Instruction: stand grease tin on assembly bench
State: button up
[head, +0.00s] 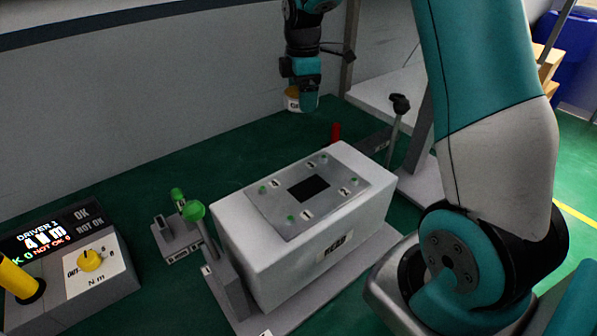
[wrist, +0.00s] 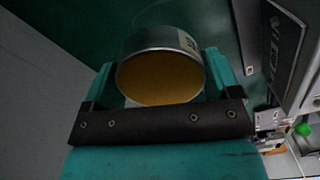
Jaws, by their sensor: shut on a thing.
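The grease tin (wrist: 160,80) is a short round metal tin with a yellow-orange face and a pale label on its side. In the wrist view it sits between the two teal fingers of my gripper (wrist: 158,85), which is shut on it. In the head view my gripper (head: 305,103) hangs down near the top middle, with the tin (head: 292,101) partly hidden by a finger. The tin appears held above the green assembly bench (head: 120,180), behind the white box.
A white box fixture (head: 265,245) with a grey top plate stands mid-bench, with green-knobbed clamps (head: 194,211) beside it. A driver controller (head: 75,250) stands at left. A red post (head: 335,132) and a black-knobbed lever (head: 398,110) stand behind. Green bench is bare at back left.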

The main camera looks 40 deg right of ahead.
notch_tip(320, 180, down, 20)
jog(key=p, duration=0.2)
jog(key=shift+r+p, duration=0.1)
jog(key=shift+p, duration=0.25)
jog(key=shift+f, duration=0.2)
jog(key=o, duration=0.9)
jog(key=shift+o, duration=0.2)
jog(key=shift+r, duration=0.1)
